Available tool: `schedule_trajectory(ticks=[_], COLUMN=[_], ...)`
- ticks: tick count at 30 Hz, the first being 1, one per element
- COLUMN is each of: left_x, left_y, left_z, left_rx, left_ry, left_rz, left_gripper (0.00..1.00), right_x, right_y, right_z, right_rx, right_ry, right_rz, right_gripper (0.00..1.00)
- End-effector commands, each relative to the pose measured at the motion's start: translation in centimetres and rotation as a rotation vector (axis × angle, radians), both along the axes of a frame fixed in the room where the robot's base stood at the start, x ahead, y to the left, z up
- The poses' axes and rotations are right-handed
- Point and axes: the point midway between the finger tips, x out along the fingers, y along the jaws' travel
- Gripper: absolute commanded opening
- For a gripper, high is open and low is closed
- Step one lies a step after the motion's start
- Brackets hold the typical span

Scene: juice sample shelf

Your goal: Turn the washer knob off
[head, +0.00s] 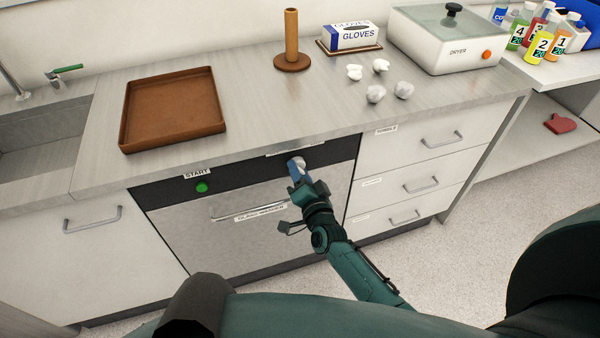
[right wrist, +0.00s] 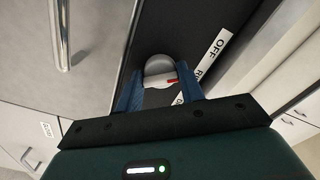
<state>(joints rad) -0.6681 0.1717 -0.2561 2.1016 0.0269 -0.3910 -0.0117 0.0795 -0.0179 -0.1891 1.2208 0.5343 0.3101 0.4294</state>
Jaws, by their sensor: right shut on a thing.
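The washer (head: 255,224) is built in under the counter, with a silver door and a black top panel. Its rounded grey-white knob (head: 298,162) is at the right of that panel. The knob also shows in the right wrist view (right wrist: 159,66), with a red mark on its right side facing a white label strip (right wrist: 204,68). OFF is readable at the strip's upper end; the rest is partly hidden by a finger. My right gripper (head: 297,172) is shut on the knob, its blue fingers on either side. My left gripper is not in view.
A green start button (head: 202,188) is on the panel's left. The washer door handle (head: 247,206) lies below the panel. The counter above holds a brown tray (head: 172,111), a wooden post (head: 291,38), a glove box (head: 350,36) and a dryer (head: 447,42). Drawers (head: 408,183) stand right.

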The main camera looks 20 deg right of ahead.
Motion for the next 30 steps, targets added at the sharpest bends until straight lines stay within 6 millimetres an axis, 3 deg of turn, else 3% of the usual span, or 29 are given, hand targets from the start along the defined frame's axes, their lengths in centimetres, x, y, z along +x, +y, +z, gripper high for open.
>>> schedule_trajectory(ticks=[1, 2, 9, 20, 30], left_x=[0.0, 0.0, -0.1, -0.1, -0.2], left_y=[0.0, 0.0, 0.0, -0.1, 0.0], left_z=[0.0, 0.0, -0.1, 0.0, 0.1], left_rx=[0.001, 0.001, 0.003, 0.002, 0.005], left_ry=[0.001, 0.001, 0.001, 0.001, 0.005], left_rz=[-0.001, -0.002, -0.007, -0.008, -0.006], left_gripper=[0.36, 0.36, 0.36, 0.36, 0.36], right_x=[0.0, 0.0, 0.0, -0.9, -7.9], right_y=[0.0, 0.0, 0.0, 0.0, -0.3], right_z=[0.0, 0.0, 0.0, -0.1, -0.1], right_rx=[-0.004, -0.004, -0.002, -0.001, -0.001], right_ry=[0.000, 0.000, 0.001, 0.001, 0.004], right_rz=[0.001, 0.001, 0.001, 0.000, 0.000], right_gripper=[0.15, 0.41, 0.60, 0.60, 0.60])
